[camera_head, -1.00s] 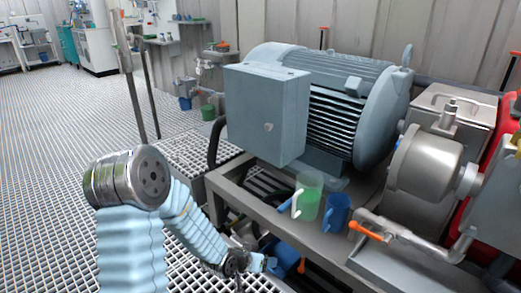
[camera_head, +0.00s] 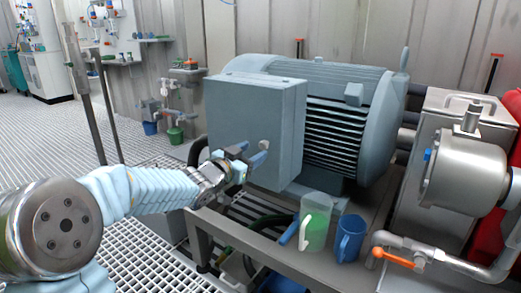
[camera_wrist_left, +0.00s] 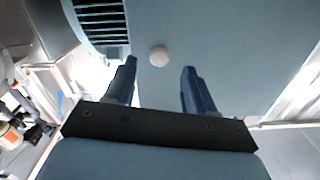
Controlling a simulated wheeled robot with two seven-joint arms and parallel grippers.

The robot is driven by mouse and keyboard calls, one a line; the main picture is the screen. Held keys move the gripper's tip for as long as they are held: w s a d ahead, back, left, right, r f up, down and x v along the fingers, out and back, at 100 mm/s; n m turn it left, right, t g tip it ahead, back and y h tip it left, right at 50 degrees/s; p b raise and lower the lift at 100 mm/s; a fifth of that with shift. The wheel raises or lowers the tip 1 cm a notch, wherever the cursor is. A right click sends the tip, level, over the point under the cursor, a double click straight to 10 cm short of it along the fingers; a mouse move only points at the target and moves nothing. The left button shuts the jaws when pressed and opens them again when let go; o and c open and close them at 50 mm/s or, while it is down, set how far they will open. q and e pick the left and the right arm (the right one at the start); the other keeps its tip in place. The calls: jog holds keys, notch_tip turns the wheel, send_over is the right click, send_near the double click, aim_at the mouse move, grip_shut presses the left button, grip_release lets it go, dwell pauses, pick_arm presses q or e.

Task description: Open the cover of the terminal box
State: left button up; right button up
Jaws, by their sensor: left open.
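The terminal box (camera_head: 255,115) is a grey-blue box on the side of the motor (camera_head: 345,110). Its front cover (camera_head: 235,118) looks closed and carries a small pale round knob (camera_head: 263,145). My left gripper (camera_head: 248,156) is open and empty, close in front of the cover's lower part. In the left wrist view, the two dark blue fingers (camera_wrist_left: 160,85) point at the cover (camera_wrist_left: 230,40), and the knob (camera_wrist_left: 159,56) shows between and beyond their tips. I cannot tell whether a fingertip touches the cover. My right gripper is not in view.
A clear jug with green contents (camera_head: 316,222) and a blue jug (camera_head: 350,238) stand on the metal frame below the motor. A pump with an orange-handled valve (camera_head: 395,258) is at the right. Open grating floor (camera_head: 60,145) lies at the left.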

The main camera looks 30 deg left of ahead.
aim_at(262, 146)
pick_arm(q)
jog(key=w, duration=0.4)
jog(key=shift+w+d, duration=0.2)
jog(key=shift+w, duration=0.2)
jog(key=shift+c, duration=0.5)
grip_shut()
